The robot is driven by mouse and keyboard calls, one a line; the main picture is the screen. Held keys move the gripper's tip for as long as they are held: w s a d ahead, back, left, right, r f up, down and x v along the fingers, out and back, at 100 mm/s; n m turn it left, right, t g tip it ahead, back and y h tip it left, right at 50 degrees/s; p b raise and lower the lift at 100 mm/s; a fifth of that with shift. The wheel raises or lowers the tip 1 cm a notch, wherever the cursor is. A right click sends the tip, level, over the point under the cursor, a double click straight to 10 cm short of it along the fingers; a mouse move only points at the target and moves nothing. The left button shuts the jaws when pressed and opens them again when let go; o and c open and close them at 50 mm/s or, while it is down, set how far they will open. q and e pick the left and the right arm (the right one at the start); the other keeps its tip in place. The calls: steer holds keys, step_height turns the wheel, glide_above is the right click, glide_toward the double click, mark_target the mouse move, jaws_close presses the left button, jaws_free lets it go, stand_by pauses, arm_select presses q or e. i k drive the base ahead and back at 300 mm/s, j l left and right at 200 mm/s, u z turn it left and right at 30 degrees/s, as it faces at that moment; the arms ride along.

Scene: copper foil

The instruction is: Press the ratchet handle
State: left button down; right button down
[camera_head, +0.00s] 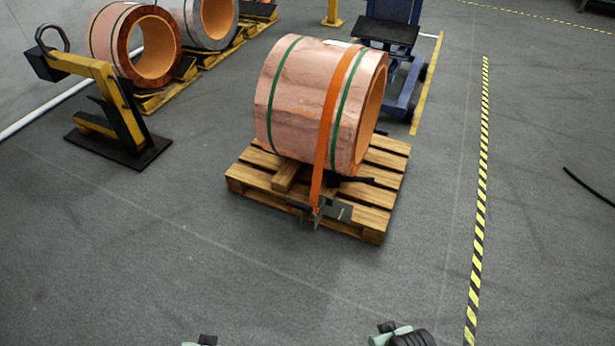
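The ratchet (322,209) is a small dark metal piece at the front edge of a wooden pallet, at the lower end of an orange strap. A grey plate-like part that looks like its handle (338,210) sticks out to the right. The orange strap (329,120) runs down over a large copper foil coil (295,95) lying on its side on the pallet (262,193). Only small pieces of my arms show at the bottom edge, well in front of the pallet and apart from the ratchet. No gripper fingers can be made out.
A yellow and black stand (110,105) with a dark base is at the left. More coils (150,45) on pallets stand behind it. A blue wheeled frame (400,85) stands behind the main coil. Yellow-black floor tape (480,200) runs along the right. The floor before the pallet is clear.

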mark_target(299, 206)
steer(key=i+l+u, duration=0.25)
steer(key=i+l, duration=0.45)
steer(key=i, duration=0.15)
